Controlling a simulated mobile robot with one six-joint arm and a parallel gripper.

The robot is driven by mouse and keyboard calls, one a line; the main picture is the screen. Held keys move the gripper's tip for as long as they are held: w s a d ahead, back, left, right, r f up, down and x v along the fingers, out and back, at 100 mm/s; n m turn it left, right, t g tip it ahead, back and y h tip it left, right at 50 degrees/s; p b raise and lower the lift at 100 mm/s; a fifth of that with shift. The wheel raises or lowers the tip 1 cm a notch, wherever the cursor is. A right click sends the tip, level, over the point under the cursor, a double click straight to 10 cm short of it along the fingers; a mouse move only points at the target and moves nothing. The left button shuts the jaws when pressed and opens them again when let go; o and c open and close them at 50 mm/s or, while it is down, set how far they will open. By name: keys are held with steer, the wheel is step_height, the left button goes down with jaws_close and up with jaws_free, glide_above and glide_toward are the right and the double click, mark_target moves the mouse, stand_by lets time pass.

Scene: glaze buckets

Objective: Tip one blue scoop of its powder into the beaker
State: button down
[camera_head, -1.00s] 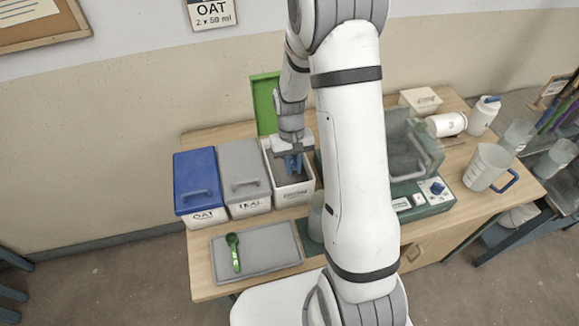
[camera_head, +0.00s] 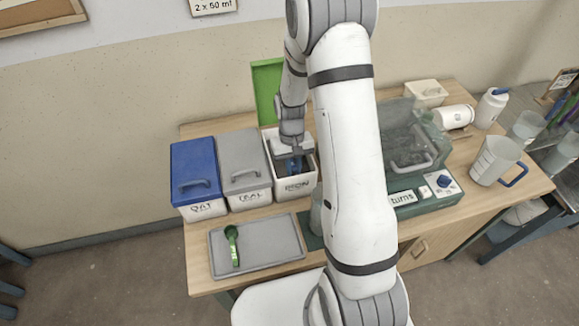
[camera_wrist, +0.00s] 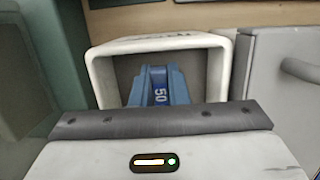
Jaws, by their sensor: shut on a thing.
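My gripper (camera_head: 292,150) points down into the open white bucket (camera_head: 296,186) whose label seems to read IRON. It is shut on the blue scoop (camera_head: 293,166), which is partly inside that bucket. In the wrist view the scoop's blue handle, marked 50 (camera_wrist: 159,92), stands between my jaws, with the bucket's white rim (camera_wrist: 222,75) around it. The scoop's bowl and its contents are hidden. A clear beaker (camera_head: 316,215) seems to stand on a dark green mat, mostly hidden behind my arm.
Blue-lidded OAT (camera_head: 195,170) and grey-lidded (camera_head: 243,165) buckets stand left of the open one. A green scoop (camera_head: 232,244) lies on a grey tray (camera_head: 270,245). A green lid (camera_head: 267,90) stands up behind. A "turns" machine (camera_head: 422,193) and a jug (camera_head: 496,160) are right.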

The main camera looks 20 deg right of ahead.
steer(key=shift+w+f+b, duration=0.25)
steer(key=shift+f+b, duration=0.3)
steer(key=shift+f, duration=0.7)
steer(key=shift+w, duration=0.35)
steer(key=shift+w+f, duration=0.2)
steer(key=shift+w, duration=1.2)
steer(key=shift+f+b, duration=0.1)
steer(key=shift+b, duration=0.25)
steer(key=shift+t+b, duration=0.3)
steer(key=shift+t, duration=0.2)
steer(key=shift+r+p, duration=0.4)
steer(key=shift+r, duration=0.25)
steer(key=shift+g, duration=0.5)
steer(key=shift+s+r+p, duration=0.3)
steer(key=shift+r+p, duration=0.75)
steer(key=shift+r, duration=0.35)
steer(key=shift+s+r+p, duration=0.25)
steer(key=shift+r+p, duration=0.8)
steer(key=shift+r, duration=0.35)
steer(key=shift+s+r+p, duration=0.3)
steer(key=shift+r+p, duration=0.75)
steer(key=shift+r, duration=0.35)
steer(key=shift+s, duration=0.2)
steer(key=shift+s+r+t+b, duration=0.55)
steer(key=shift+s+r, duration=0.3)
steer(key=shift+s, duration=0.3)
steer(key=shift+s+r+t+b, duration=0.4)
steer(key=shift+s+r+t, duration=0.15)
steer(key=shift+s+r, duration=0.45)
